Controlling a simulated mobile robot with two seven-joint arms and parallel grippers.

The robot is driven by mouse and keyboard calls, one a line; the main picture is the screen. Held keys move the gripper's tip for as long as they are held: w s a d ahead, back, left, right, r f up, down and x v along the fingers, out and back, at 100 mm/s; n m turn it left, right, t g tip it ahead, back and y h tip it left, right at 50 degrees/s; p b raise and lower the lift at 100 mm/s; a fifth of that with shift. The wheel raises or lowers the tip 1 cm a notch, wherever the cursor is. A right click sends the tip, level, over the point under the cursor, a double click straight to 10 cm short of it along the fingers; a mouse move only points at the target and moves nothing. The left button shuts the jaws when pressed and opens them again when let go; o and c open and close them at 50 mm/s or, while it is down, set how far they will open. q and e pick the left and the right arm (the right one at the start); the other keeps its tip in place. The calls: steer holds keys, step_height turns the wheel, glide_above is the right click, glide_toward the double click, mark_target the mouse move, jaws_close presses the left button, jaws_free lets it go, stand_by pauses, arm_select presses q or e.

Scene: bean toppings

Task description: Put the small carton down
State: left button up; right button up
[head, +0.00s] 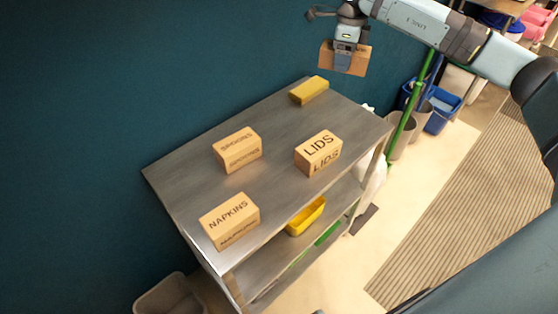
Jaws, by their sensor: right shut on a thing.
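A small brown carton (357,62) is held in my right gripper (343,60) at the top of the head view. The gripper is shut on it, and the carton hangs above the far end of the metal cart (190,172), apart from its top. The side of the carton behind the gripper is hidden. My left gripper is not in view.
On the cart top stand cartons marked SPOONS (237,150), LIDS (319,153) and NAPKINS (230,221), and a yellow block (309,90) at the far end. A yellow tray (306,216) lies on the shelf below. Bare metal lies between the cartons. Blue bucket (443,112) stands at right.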

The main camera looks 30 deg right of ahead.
steer(key=d+f+m+b, duration=0.3)
steer(key=d+m, duration=0.2)
glide_above(345, 127)
step_height(345, 127, down, 15)
steer(key=shift+r, duration=0.2)
steer(key=shift+d+f+b, duration=0.1)
steer(key=shift+f+b, duration=0.3)
steer(key=shift+f, duration=2.25)
steer(key=shift+f, duration=0.1)
steer(key=o, duration=1)
steer(key=shift+c, duration=0.2)
step_height(345, 127, up, 12)
steer(key=shift+p, duration=0.35)
